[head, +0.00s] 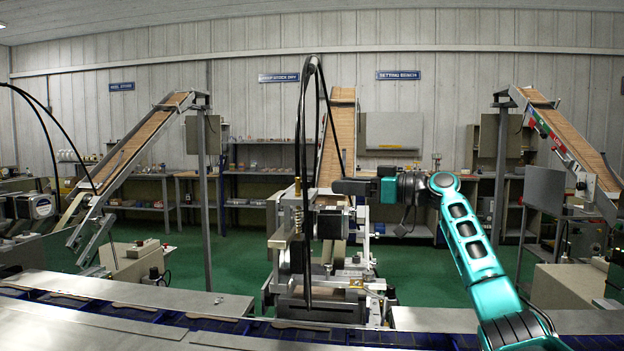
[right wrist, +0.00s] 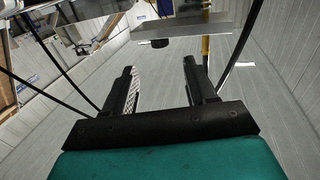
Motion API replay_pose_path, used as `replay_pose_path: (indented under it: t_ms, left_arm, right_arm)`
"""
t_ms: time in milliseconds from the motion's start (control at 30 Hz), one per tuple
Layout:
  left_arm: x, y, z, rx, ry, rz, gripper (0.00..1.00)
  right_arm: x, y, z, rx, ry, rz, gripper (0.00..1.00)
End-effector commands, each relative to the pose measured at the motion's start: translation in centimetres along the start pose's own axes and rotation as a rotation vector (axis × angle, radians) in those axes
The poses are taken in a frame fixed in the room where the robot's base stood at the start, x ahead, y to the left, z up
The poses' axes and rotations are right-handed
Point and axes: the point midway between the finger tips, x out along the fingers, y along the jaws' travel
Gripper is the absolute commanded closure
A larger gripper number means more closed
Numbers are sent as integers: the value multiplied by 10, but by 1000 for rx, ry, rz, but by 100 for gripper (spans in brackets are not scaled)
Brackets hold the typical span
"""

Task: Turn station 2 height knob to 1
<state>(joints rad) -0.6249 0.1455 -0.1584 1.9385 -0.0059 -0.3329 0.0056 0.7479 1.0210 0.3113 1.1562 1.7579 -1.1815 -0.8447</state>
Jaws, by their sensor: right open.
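The middle station (head: 318,240) stands straight ahead behind the blue conveyor, with a motor block and a brass-coloured spring on a vertical post. I cannot tell for sure which of its parts is the height knob, and no scale can be read. My right gripper (head: 342,187) points left beside the upper part of this station, above the motor block. In the right wrist view my right gripper (right wrist: 162,82) has its two black fingers apart with nothing between them. A small dark round piece (right wrist: 160,43) shows beyond the fingertips, under a grey plate. My left gripper is out of view.
A blue conveyor (head: 200,323) with metal edges runs across the front. Black cables (head: 305,120) hang down in front of the middle station. Sloped chutes stand at left (head: 135,145) and right (head: 565,135). Green floor and shelves lie behind.

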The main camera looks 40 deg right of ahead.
Motion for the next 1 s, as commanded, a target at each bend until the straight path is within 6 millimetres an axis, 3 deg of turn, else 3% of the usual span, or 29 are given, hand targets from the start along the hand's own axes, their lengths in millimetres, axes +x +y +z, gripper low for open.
replay_pose_path:
  t_ms: [200,433,867,1000]
  left_arm:
    - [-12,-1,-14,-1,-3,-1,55]
    - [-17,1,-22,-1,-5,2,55]
    - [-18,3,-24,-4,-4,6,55]
    - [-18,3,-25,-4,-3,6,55]
  right_arm:
    - [48,-1,-5,1,3,-3,44]
    - [83,0,-3,3,2,-1,44]
    - [94,0,0,-1,0,0,44]
    - [94,0,0,-1,0,0,55]
